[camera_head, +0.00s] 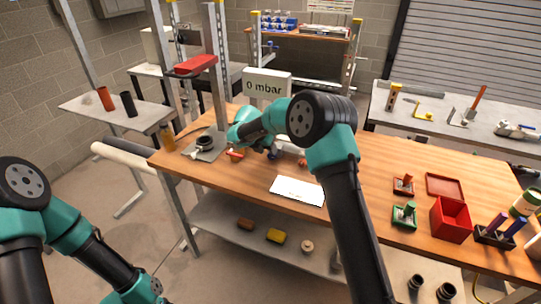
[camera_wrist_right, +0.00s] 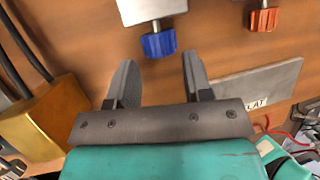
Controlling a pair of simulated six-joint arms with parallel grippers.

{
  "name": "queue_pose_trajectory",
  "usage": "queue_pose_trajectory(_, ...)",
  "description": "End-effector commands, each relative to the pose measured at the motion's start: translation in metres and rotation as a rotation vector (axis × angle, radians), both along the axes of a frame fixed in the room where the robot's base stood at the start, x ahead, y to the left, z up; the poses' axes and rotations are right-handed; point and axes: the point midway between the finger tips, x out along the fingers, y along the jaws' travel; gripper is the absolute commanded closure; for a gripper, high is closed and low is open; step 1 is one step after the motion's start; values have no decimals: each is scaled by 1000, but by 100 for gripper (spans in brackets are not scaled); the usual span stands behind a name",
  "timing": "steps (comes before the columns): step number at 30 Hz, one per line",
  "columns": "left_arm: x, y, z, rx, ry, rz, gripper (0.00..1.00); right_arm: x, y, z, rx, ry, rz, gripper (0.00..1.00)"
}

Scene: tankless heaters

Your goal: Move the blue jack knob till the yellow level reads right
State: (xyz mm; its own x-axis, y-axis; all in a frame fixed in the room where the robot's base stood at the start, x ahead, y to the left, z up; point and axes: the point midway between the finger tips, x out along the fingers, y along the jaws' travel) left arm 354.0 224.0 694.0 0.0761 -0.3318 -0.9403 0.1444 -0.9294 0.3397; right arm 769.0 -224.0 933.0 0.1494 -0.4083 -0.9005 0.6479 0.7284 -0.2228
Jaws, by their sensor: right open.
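The blue jack knob (camera_wrist_right: 159,44) hangs from a short stem under a pale block (camera_wrist_right: 152,8) in the right wrist view. My right gripper (camera_wrist_right: 157,70) is open, with its two fingers either side of and short of the knob, and nothing between them. My left gripper's fingers are out of frame.
An orange knob (camera_wrist_right: 264,19) is right of the blue one, with a grey plate (camera_wrist_right: 258,83) marked partly "LAT" below it. A display (camera_head: 266,86) reads "0 mbar". A white sheet (camera_head: 297,190) lies at the table's front; a red box (camera_head: 451,219) stands right.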

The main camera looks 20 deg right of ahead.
Motion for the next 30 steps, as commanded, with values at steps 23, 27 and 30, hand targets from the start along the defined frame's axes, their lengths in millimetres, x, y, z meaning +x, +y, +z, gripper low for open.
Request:
queue_pose_trajectory(23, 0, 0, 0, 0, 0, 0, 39, 6, -16, -36, 1, -1, 0, 66)
queue_pose_trajectory(27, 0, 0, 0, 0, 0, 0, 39, 6, -16, -36, 0, 0, -1, 80)
queue_pose_trajectory(30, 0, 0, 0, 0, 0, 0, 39, 6, -16, -35, 1, 0, -1, 87)
